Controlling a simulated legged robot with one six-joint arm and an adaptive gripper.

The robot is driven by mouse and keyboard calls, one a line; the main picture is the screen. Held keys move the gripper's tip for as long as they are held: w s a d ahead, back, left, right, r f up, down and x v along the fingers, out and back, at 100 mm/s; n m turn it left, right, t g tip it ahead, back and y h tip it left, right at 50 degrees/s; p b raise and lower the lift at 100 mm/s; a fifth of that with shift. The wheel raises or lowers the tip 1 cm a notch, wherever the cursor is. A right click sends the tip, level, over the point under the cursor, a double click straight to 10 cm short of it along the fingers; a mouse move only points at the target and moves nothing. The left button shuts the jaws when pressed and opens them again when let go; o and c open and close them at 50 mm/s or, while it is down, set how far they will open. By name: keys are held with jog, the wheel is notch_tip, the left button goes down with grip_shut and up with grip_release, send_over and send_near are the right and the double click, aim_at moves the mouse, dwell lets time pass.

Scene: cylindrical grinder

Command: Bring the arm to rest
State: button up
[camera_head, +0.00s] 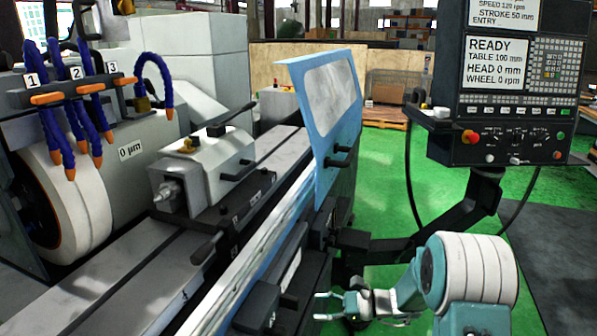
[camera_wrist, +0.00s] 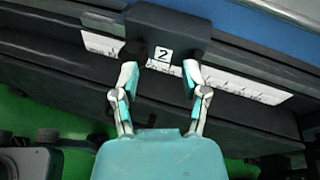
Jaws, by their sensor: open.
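My gripper (camera_head: 325,306) is at the lower middle of the head view, at the end of my teal and white arm. Its fingers point left, toward the front of the grinder. In the wrist view my gripper (camera_wrist: 160,75) has its two fingers spread apart with nothing between them. I cannot tell whether the fingertips touch the machine.
The grinder's blue door (camera_head: 318,90) stands above the table (camera_head: 150,260). A control panel (camera_head: 520,80) reading "READY" hangs at the right on a dark arm (camera_head: 460,215). Coolant hoses (camera_head: 70,120) hang at the left over the wheel. Green floor (camera_head: 385,185) is open behind.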

jog(key=s+d+r+n+t+h, duration=0.1)
jog(key=s+d+r+n+h, duration=0.2)
jog(key=s+r+n+h, duration=0.2)
jog(key=s+d+r+n+t+h, duration=0.1)
jog(key=s+d+r+n+h, duration=0.2)
jog(key=s, duration=0.9)
jog(key=s+d+r+n+t+h, duration=0.1)
jog(key=s+d+r+n+h, duration=0.2)
jog(key=s+r+n+h, duration=0.4)
notch_tip(320, 180, up, 3)
jog(key=shift+s+d+n+h, duration=0.15)
jog(key=shift+s+n+h, duration=0.15)
jog(key=shift+s+n, duration=0.9)
